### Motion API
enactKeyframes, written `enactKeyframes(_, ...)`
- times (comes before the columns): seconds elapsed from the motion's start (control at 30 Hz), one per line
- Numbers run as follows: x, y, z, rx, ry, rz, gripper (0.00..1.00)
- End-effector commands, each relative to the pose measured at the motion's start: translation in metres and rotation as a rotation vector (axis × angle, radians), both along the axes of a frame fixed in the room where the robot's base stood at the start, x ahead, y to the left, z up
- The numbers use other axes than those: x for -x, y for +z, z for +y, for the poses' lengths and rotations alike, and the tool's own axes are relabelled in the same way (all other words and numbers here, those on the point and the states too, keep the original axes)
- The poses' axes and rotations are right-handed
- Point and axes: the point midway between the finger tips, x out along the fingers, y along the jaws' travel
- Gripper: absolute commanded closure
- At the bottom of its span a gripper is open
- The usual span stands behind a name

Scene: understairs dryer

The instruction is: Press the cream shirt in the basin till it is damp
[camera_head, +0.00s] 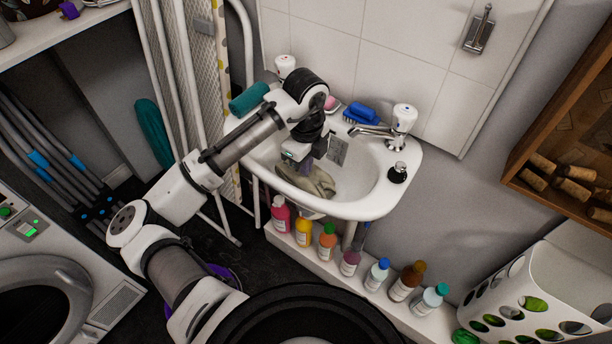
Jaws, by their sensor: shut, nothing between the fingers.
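The cream shirt (318,180) lies crumpled in the bottom of the white basin (377,203), in its left half. It looks beige-grey, and I cannot tell from its colour how wet it is. My gripper (303,172) points down into the basin over the left part of the shirt. It is shut with nothing in it. Its tips are at or just above the cloth; I cannot tell whether they touch. My gripper and wrist hide the shirt's upper left part.
A tap (385,131), a blue brush (361,113), a pink soap (331,103) and a teal roll (248,99) sit along the basin's rim. A dark plug (398,172) is at the right rim. Several bottles (327,241) stand on a ledge below.

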Motion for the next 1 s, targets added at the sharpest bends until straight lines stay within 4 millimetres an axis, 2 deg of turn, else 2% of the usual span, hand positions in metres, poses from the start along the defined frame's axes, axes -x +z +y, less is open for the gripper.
enactKeyframes(0.17,0.002,0.005,0.000,-0.001,-0.002,0.009,1.00)
enactKeyframes(1.0,0.001,0.076,0.000,0.000,-0.001,0.002,1.00)
